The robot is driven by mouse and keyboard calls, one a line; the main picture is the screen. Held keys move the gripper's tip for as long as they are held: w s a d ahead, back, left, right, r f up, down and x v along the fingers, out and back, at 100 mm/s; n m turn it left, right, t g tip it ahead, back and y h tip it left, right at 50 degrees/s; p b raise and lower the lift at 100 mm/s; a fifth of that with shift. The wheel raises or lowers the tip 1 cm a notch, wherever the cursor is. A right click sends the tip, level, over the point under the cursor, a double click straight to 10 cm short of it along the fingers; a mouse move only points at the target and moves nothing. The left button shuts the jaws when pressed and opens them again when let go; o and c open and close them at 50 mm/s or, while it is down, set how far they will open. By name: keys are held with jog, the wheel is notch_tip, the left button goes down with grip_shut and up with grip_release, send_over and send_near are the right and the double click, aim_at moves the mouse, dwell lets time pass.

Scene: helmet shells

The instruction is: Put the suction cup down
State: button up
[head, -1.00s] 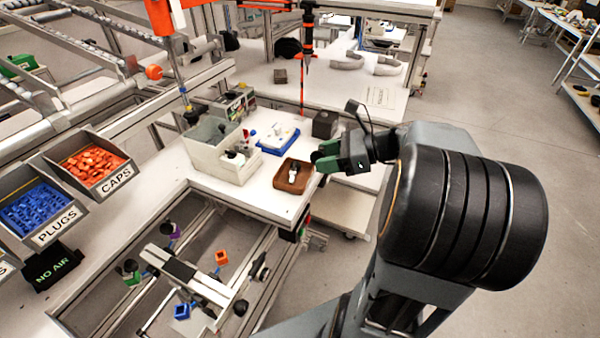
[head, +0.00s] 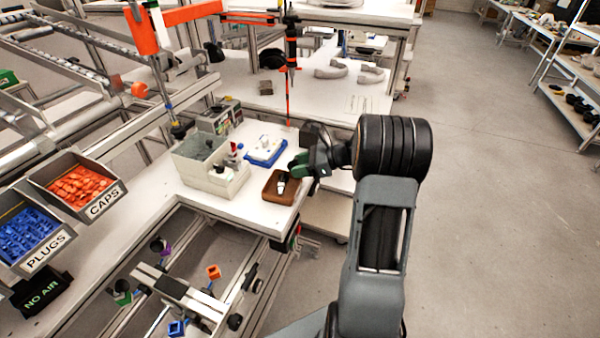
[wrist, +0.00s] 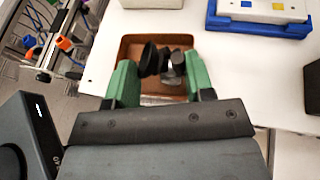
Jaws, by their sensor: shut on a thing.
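My gripper (wrist: 160,70) has green fingers and is shut on the suction cup (wrist: 149,60), a small black piece between the fingertips in the wrist view. A grey metallic part shows beside it; I cannot tell whether it belongs to the cup. Behind them lies the brown tray (wrist: 131,48), which also shows in the head view (head: 271,196) near the table's right corner, with a small pale piece (head: 281,186) in it. In the head view my gripper (head: 297,166) is at the tray's back right edge, and the held cup is hard to make out.
A blue tray with a white top (head: 265,151) stands behind the brown tray. A pale divided bin (head: 212,170) is to its left. A dark block (head: 311,136) sits behind my gripper. Bare white tabletop (head: 236,205) lies in front of the bin.

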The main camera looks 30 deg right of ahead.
jog(key=shift+w+f, duration=0.1)
jog(key=shift+f, duration=1.5)
jog(key=shift+f, duration=0.1)
jog(key=shift+f, duration=0.15)
jog(key=o, duration=0.9)
